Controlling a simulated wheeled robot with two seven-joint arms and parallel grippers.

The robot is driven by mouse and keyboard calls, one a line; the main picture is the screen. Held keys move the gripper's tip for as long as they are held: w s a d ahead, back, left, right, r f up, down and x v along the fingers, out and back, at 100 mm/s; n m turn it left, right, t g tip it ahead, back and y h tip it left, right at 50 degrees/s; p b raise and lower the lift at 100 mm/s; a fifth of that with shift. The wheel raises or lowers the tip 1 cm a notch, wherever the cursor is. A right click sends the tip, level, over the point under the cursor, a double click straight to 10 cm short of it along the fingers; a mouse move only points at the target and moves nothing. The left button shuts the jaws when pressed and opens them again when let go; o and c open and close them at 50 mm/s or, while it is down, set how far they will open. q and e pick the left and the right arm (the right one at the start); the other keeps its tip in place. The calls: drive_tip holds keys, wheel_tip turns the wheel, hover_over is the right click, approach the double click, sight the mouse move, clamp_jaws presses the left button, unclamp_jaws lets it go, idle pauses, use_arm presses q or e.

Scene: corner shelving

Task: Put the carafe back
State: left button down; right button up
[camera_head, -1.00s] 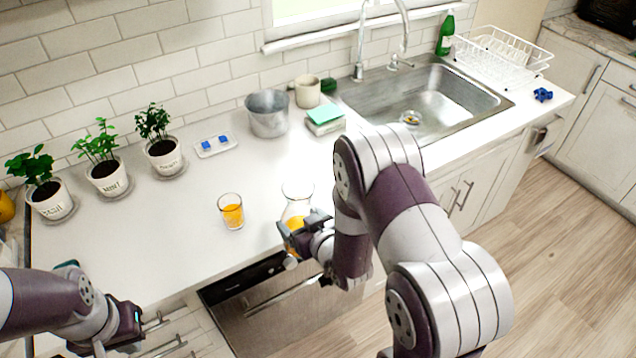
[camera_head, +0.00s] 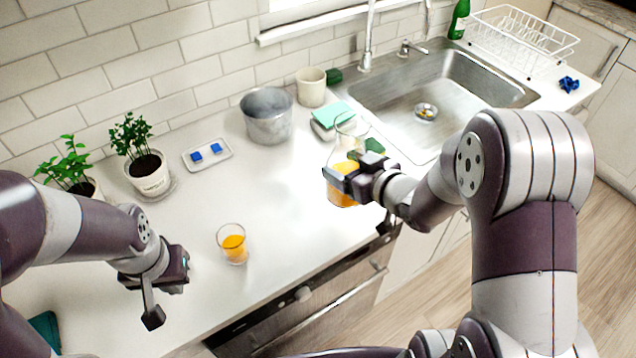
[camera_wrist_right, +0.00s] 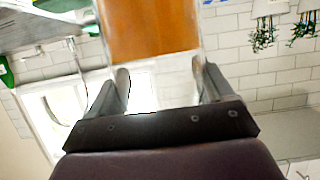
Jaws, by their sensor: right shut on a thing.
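The carafe (camera_head: 348,131) is clear glass with orange juice in its lower part. My right gripper (camera_head: 346,180) is shut on it near the front edge of the counter, left of the sink. Whether its base touches the counter is unclear. In the right wrist view, the carafe's orange juice (camera_wrist_right: 150,30) fills the top middle between the two fingers (camera_wrist_right: 165,85). My left gripper (camera_head: 160,300) hangs empty over the counter's left front part. Its finger gap is not clear.
A glass of orange juice (camera_head: 233,243) stands on the counter between the grippers. Behind are a metal pot (camera_head: 268,118), a beige mug (camera_head: 311,88), a sponge stack (camera_head: 330,120), a small tray (camera_head: 207,155) and potted plants (camera_head: 148,172). The sink (camera_head: 440,90) lies right.

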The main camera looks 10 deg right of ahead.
drive_tip(key=w+a+f, duration=0.1)
drive_tip(key=a+f, duration=0.1)
drive_tip(key=w+a+f, duration=0.2)
drive_tip(key=f, duration=0.1)
drive_tip(key=w+a+f, duration=0.2)
drive_tip(key=f, duration=0.1)
drive_tip(key=shift+w+f+p, duration=0.1)
drive_tip(key=shift+p, duration=0.25)
drive_tip(key=shift+w+f, duration=0.15)
drive_tip(key=shift+f, duration=0.15)
drive_tip(key=shift+f, duration=0.15)
drive_tip(key=o, duration=1.7)
drive_tip(key=shift+s, duration=0.2)
